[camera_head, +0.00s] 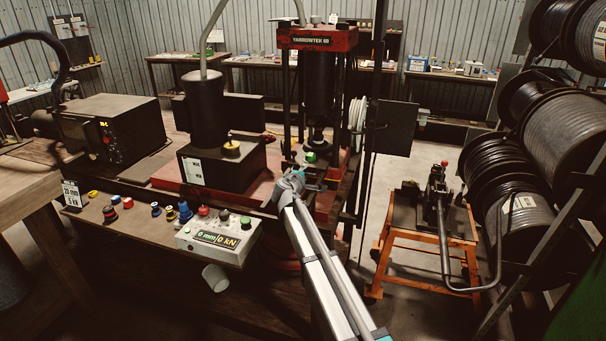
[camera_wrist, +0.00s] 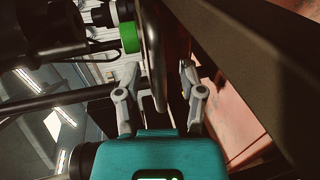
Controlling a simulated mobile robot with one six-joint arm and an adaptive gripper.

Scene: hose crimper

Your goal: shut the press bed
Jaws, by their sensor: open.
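The red and black press (camera_head: 317,40) stands right of centre in the head view, with its ram hanging between upright posts. A green-topped part (camera_head: 310,157) sits under the ram. A green knob also shows in the wrist view (camera_wrist: 130,37). The bed is partly hidden behind my arm, and I cannot tell how far open it is. My gripper (camera_head: 300,180) is at the front of the press, low down. In the wrist view my gripper (camera_wrist: 160,75) is open, with a grey bar (camera_wrist: 153,45) between its fingers. I cannot tell whether they touch it.
A control box (camera_head: 218,236) with coloured buttons and a readout stands at the bench's front edge, left of my arm. Several coloured dies lie beside it. An orange stand (camera_head: 420,246) with a lever tool and a rack of hose reels (camera_head: 525,225) are at right.

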